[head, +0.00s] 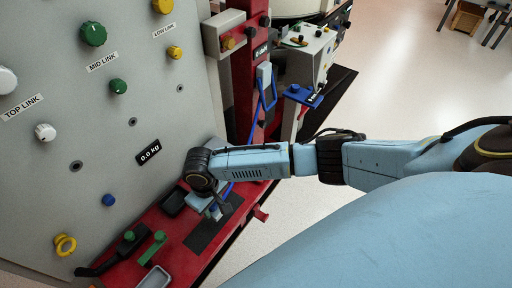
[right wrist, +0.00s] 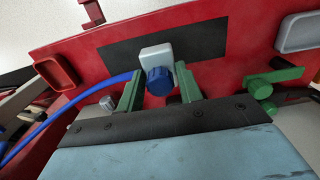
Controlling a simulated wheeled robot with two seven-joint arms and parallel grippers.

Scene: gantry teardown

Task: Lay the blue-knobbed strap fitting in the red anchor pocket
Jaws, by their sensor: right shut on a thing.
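The strap fitting is a pale grey block (right wrist: 155,55) with a blue knob (right wrist: 159,80) and a blue strap (right wrist: 75,108) running off to the left in the right wrist view. My right gripper (right wrist: 159,88) is shut on the knob, with a green finger on each side. In the head view my right gripper (head: 213,207) is over the black mat and partly covers the fitting. I cannot tell whether the fitting touches the mat. The red anchor pocket (right wrist: 56,73) is left of the fitting in the right wrist view, apart from it. My left gripper is not in view.
The red bench (head: 185,232) carries a black mat (head: 207,238), a dark tray (head: 172,201), a grey tray (head: 154,278) and green-handled parts (head: 150,247). A grey panel (head: 60,130) with coloured knobs rises at the left. A red post (head: 243,75) stands behind. Open floor lies at the right.

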